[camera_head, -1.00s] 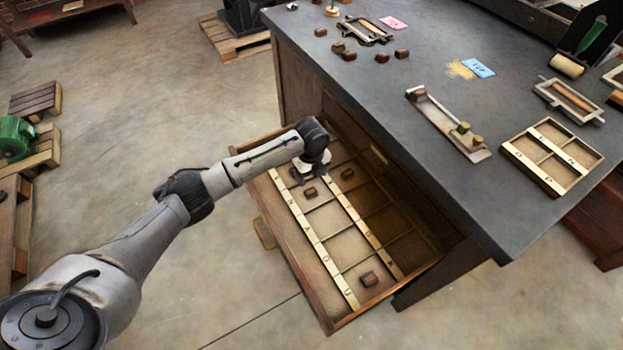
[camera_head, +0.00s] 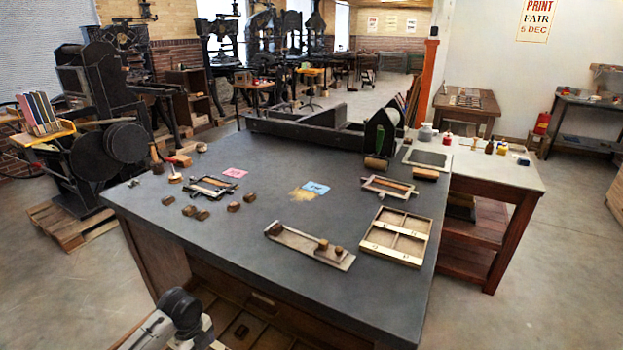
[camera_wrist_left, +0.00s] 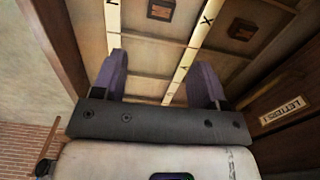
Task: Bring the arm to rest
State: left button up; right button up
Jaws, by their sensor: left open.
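My left arm (camera_head: 180,315) shows at the bottom edge of the head view, low beside the open drawer (camera_head: 262,326) of the dark-topped table. Its gripper is mostly cut off there. In the left wrist view my left gripper (camera_wrist_left: 161,72) is open, with two purple-grey fingers spread and nothing between them. The fingers point over the drawer's compartments with pale lettered strips. Two dark wooden blocks lie in the drawer, one near the top middle (camera_wrist_left: 161,9) and one to the right (camera_wrist_left: 242,30). My right gripper is not in view.
The tabletop (camera_head: 240,250) holds several small wooden blocks (camera_head: 234,206), a long metal tray (camera_head: 310,244), a divided wooden tray (camera_head: 397,236) and small frames. The drawer's front wall and a panel with a label (camera_wrist_left: 284,111) flank the gripper. A black press (camera_head: 100,130) stands at left.

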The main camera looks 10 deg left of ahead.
pick_arm(q)
jog(key=w+d+r+n+t+y, duration=0.1)
jog(key=w+d+r+n+t, duration=0.15)
jog(key=r+n, duration=0.35)
jog(key=w+d+r+n+t+y, duration=0.1)
jog(key=r+n+t, duration=0.3)
jog(key=r+n, duration=0.2)
jog(key=s+d+r+n+t+p, duration=0.1)
jog(key=s+d+r+n+t, duration=0.25)
jog(key=d+r, duration=0.35)
jog(key=s+d+f+n+g+h+p, duration=0.15)
jog(key=s+f, duration=0.35)
jog(key=s, duration=0.7)
jog(key=s+f+n+g+p, duration=0.1)
jog(key=s+f+g+p, duration=0.2)
jog(key=s+f, duration=0.55)
jog(key=s+d+f+n+g+h+p, duration=0.1)
jog(key=s+f+n+g+p, duration=0.1)
jog(key=s, duration=1.3)
notch_tip(320, 180, up, 38)
jog(key=p, duration=3.8)
jog(key=shift+w+d+f, duration=0.15)
jog(key=shift+f, duration=0.1)
